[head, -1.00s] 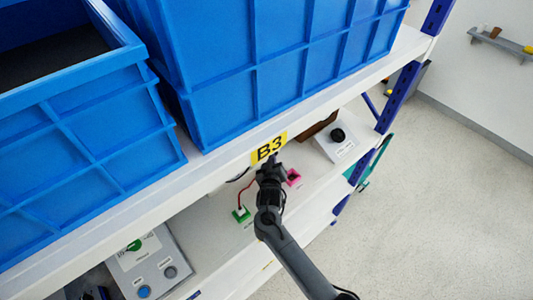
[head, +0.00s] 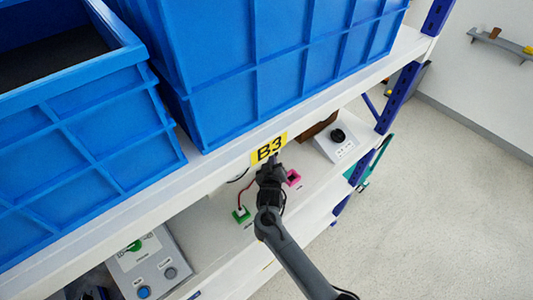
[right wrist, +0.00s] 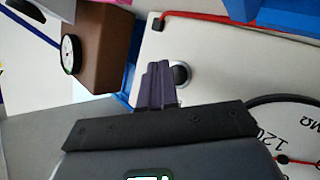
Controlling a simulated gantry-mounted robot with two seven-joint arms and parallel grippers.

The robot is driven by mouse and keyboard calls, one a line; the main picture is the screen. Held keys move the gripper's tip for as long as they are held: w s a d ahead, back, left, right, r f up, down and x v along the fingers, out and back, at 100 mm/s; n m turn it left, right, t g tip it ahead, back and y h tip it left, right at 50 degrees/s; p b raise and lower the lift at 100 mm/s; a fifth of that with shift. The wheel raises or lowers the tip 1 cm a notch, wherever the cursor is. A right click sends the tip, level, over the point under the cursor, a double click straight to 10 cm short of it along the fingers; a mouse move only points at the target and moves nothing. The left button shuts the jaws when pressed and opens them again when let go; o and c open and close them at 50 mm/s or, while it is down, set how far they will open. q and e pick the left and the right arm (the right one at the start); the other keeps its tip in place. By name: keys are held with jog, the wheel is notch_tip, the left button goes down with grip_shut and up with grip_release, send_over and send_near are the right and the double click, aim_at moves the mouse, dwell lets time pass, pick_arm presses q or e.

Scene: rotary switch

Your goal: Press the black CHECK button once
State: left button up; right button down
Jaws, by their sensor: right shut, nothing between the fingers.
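My right gripper (head: 271,162) is shut and empty, partly behind the shelf edge by the yellow B3 label in the head view. In the right wrist view the shut fingers (right wrist: 159,85) point at a white panel. A round black button (right wrist: 181,75) in a grey ring shows on that panel, right beside the fingertips and partly covered by them. Whether they touch cannot be told. No CHECK lettering is readable. In the head view the shelf edge and my arm hide this spot. My left gripper does not show clearly.
Large blue bins (head: 280,75) stand on the upper shelf (head: 110,215). A white box with a black knob (head: 338,135) is on the right. A grey panel with a green dial and buttons (head: 150,265) is at lower left. A brown block (right wrist: 103,45) stands near the fingers.

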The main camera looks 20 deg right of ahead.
dwell(0.7)
jog(key=shift+w+a, duration=0.1)
jog(key=shift+w, duration=0.05)
jog(key=shift+w+b, duration=0.2)
jog(key=shift+b, duration=0.1)
jog(key=shift+a, duration=0.1)
